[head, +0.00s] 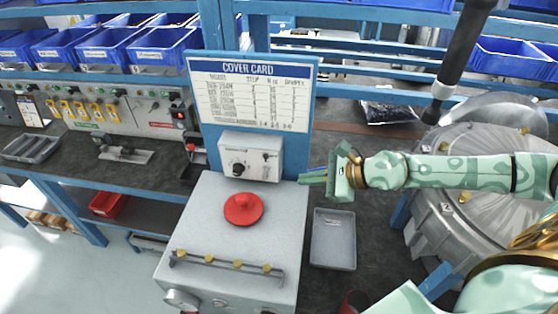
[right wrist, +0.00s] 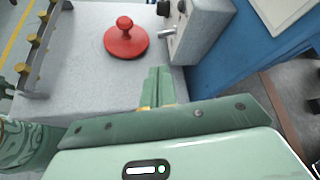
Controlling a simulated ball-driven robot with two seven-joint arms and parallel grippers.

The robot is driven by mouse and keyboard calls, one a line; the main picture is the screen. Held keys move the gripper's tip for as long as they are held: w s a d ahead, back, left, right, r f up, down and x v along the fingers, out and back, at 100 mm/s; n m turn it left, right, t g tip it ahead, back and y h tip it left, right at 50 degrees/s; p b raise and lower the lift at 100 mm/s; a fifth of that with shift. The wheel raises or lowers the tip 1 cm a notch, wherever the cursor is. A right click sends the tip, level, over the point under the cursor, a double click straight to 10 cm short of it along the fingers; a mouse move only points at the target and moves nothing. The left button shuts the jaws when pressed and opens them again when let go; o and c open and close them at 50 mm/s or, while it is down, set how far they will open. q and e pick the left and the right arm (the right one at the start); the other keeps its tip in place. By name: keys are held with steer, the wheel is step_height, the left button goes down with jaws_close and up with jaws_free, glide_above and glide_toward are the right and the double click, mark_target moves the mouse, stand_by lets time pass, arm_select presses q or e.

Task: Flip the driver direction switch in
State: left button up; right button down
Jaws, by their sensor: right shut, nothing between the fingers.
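A small grey control box (head: 250,157) stands at the back of the grey bench unit, below the cover card. Its front carries a black knob (head: 238,170) and a small toggle lever (head: 266,156). Labels on it are too small to read. In the right wrist view the box (right wrist: 192,38) is at the top, with a metal lever (right wrist: 168,32) sticking out to the left. My right gripper (head: 304,178) is shut and empty, just right of the box, fingers pointing left. In the wrist view its fingertips (right wrist: 160,72) are below the lever, apart from it. My left gripper is not in view.
A red round-knobbed disc (head: 243,209) sits on the grey unit (head: 205,215), left of my fingers. The cover card board (head: 250,92) rises behind. A grey tray (head: 333,240) lies below my gripper. A large metal housing (head: 470,190) and a hanging black tool (head: 460,50) are at right.

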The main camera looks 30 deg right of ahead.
mark_target(266, 173)
steer(key=p+x, duration=0.1)
steer(key=x, duration=0.1)
steer(key=p+x, duration=0.1)
steer(key=x, duration=0.1)
steer(key=shift+w+a+r+p, duration=0.1)
steer(key=shift+w+a+p, duration=0.15)
steer(key=shift+w, duration=0.2)
steer(key=x, duration=0.4)
steer(key=shift+w+a+f, duration=0.3)
steer(key=shift+w+f, duration=0.05)
steer(key=shift+f, duration=0.15)
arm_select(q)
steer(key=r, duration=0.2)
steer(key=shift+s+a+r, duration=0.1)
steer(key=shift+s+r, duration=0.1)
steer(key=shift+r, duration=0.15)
